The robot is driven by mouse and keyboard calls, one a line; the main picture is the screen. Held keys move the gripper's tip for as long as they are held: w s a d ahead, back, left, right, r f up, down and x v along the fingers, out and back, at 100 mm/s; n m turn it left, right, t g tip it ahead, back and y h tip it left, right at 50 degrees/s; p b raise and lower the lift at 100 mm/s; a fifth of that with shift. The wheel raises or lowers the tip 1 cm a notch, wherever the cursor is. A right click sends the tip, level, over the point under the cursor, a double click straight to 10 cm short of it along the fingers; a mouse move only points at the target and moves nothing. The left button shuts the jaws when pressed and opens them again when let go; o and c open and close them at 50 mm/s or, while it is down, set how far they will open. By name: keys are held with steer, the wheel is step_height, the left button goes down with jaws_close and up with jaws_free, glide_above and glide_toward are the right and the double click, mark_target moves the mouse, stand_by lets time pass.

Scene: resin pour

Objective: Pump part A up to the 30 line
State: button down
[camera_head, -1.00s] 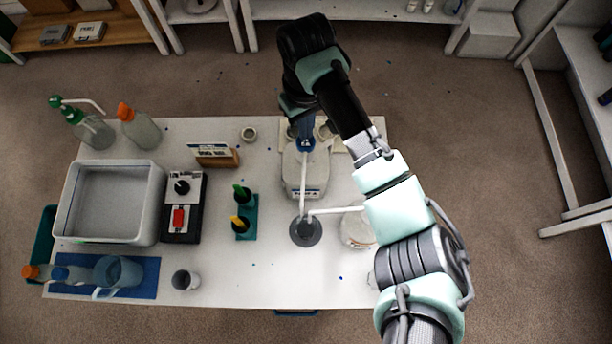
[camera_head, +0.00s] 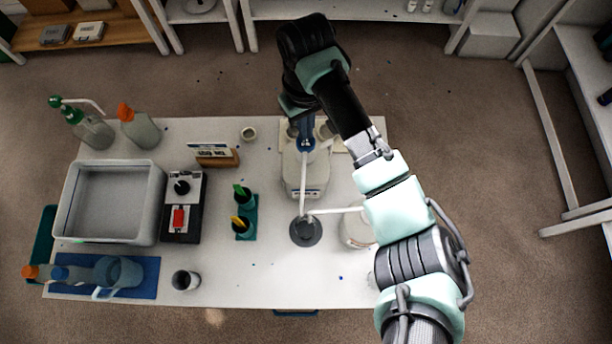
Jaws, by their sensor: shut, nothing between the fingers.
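A pale jug (camera_head: 305,178) with a blue pump head (camera_head: 306,144) stands on the table, right of its middle. Its long white spout points toward the front, over a dark round cup or disc (camera_head: 306,231). My gripper (camera_head: 307,132) is shut and empty, right above or on the blue pump head; whether they touch I cannot tell. A second pale container (camera_head: 356,230) is partly hidden by my arm, and its white spout also ends over the dark round thing. The 30 line and any liquid level cannot be made out.
A green and yellow bottle stand (camera_head: 245,230), a black device with a red switch (camera_head: 181,222) and a small sign (camera_head: 214,156) stand left of the jug. A grey tub (camera_head: 153,176) fills the left side. The front middle of the table is mostly clear.

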mark_target(306, 142)
stand_by(0.5)
steer(key=shift+f, duration=0.6)
steer(key=shift+f+b, duration=0.1)
steer(key=shift+b, duration=0.2)
steer(key=shift+f+b, duration=0.95)
steer(key=shift+f, duration=0.75)
step_height(306, 142, up, 4)
steer(key=p, duration=0.4)
steer(key=shift+f, duration=0.2)
